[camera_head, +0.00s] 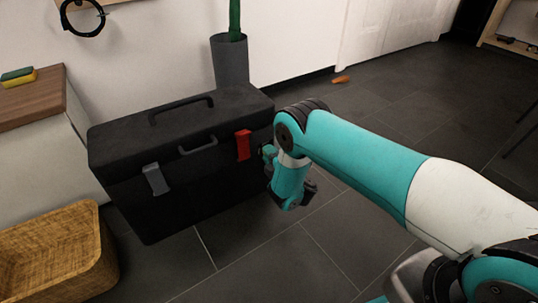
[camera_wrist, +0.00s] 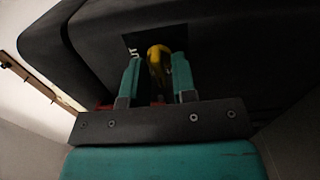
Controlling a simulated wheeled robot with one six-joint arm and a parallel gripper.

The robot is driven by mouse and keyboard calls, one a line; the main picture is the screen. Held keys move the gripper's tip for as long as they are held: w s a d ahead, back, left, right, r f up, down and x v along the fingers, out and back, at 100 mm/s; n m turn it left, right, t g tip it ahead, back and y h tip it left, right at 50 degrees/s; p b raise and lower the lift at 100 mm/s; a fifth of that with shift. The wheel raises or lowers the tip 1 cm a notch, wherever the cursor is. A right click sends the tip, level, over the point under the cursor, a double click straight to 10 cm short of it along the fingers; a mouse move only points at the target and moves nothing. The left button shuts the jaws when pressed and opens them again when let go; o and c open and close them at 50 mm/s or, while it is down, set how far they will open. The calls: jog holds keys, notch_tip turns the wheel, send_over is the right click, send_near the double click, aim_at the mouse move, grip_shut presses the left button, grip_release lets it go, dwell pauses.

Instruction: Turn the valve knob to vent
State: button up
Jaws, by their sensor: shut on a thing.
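The valve knob (camera_wrist: 158,56) is yellow and sits on a dark square plate (camera_wrist: 136,40) on a black surface in the wrist view. My gripper (camera_wrist: 157,68) has its two teal fingers on either side of the knob and is shut on it. Pale lettering on the plate is partly hidden by the left finger, so I cannot read it. In the head view my gripper (camera_head: 267,153) is at the right end of a black toolbox (camera_head: 175,185). The knob is hidden there.
The toolbox has a red latch (camera_head: 243,145), a grey latch (camera_head: 156,180) and a top handle (camera_head: 182,108). A grey cylinder (camera_head: 230,62) stands behind it. A wicker basket (camera_head: 102,255) is at lower left. The tiled floor right of the toolbox is mostly clear.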

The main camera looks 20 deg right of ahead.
dwell(0.4)
jog(key=o, duration=0.6)
jog(key=shift+r+p, duration=0.1)
jog(key=shift+p, duration=0.4)
jog(key=p+v, duration=1.7)
jog(key=p, duration=0.5)
jog(key=shift+s+p, duration=0.2)
jog(key=shift+p, duration=0.2)
jog(key=shift+d, duration=0.15)
